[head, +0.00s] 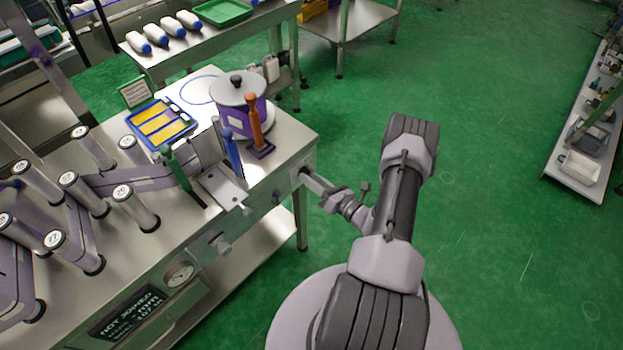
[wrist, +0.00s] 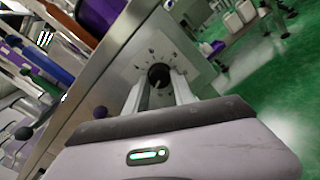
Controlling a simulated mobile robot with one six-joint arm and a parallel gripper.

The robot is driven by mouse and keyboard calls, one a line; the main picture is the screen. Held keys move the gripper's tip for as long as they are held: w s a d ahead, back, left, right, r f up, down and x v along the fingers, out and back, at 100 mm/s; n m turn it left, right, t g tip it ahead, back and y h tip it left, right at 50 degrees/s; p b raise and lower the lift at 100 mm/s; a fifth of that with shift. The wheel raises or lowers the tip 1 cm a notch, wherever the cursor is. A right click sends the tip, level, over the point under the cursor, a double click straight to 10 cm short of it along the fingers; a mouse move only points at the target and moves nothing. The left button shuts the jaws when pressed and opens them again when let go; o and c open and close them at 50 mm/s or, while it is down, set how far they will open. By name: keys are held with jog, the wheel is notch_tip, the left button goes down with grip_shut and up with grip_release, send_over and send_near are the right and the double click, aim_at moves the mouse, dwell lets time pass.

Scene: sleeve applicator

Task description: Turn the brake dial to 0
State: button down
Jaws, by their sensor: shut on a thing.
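The brake dial is a dark round knob (wrist: 160,76) on a light plate (wrist: 150,58) with small marks around it, on the machine's side panel. In the wrist view my gripper (wrist: 161,84) has its two fingers on either side of the knob and is shut on it. The marks are too small to read, so I cannot tell the dial's setting. In the head view my gripper (head: 306,178) reaches the right end of the machine's front, and the dial is largely hidden there.
The steel machine table (head: 285,165) carries rollers, a purple pot (head: 240,98), and orange (head: 255,122) and blue (head: 231,150) handles near the dial. Green floor (head: 490,200) at the right is clear.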

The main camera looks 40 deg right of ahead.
jog(key=n, duration=0.5)
dwell(0.6)
jog(key=c, duration=1.1)
grip_release()
jog(key=shift+o, duration=0.2)
jog(key=shift+s, duration=0.15)
jog(key=s+d+p, duration=0.1)
jog(key=s+p, duration=0.3)
jog(key=s, duration=1.3)
jog(key=shift+d, duration=0.2)
